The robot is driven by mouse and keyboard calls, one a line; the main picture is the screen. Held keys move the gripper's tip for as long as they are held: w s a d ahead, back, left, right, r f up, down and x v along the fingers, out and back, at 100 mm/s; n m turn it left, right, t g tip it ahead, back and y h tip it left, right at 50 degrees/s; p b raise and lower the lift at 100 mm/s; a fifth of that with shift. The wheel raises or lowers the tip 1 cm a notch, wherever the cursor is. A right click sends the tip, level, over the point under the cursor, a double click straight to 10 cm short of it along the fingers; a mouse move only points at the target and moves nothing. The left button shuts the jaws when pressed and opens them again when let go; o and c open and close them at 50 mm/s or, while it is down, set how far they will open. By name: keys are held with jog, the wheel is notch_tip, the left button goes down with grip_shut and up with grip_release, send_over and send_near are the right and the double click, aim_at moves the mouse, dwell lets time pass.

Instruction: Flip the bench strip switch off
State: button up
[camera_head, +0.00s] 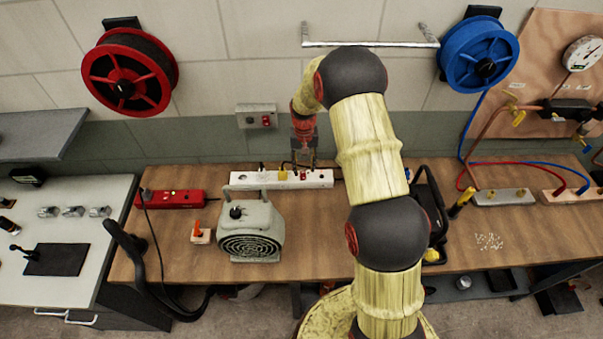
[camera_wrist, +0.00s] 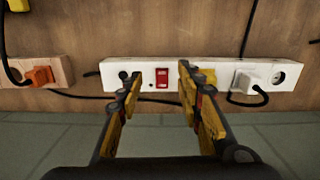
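The white bench power strip (camera_head: 245,182) lies along the back of the wooden bench, and it crosses the wrist view (camera_wrist: 222,77). My gripper (camera_head: 304,163) hangs pointing down over the strip's right half. In the wrist view my gripper (camera_wrist: 157,76) has its two fingers apart with nothing held between them. I cannot tell whether the fingertips touch the strip, nor which way the rocker is tipped.
Plugs and cords sit in the strip. A grey-green fan heater (camera_head: 249,230) stands just in front of it. A red power strip (camera_head: 170,199) lies to the left. A wall switch box (camera_head: 257,116) is behind. A black tool frame (camera_head: 433,205) stands right of my arm.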

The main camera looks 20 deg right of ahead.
aim_at(303, 178)
jog(key=shift+t, duration=0.3)
jog(key=shift+w+d+f, duration=0.1)
jog(key=shift+w+f, duration=0.15)
jog(key=shift+f, duration=0.9)
jog(key=shift+w+f, duration=0.2)
jog(key=shift+f, duration=0.95)
jog(key=shift+w+d+f, duration=0.1)
jog(key=shift+w+f, duration=0.15)
jog(key=shift+f, duration=0.9)
jog(key=shift+c, duration=0.8)
jog(key=c, duration=0.7)
grip_shut()
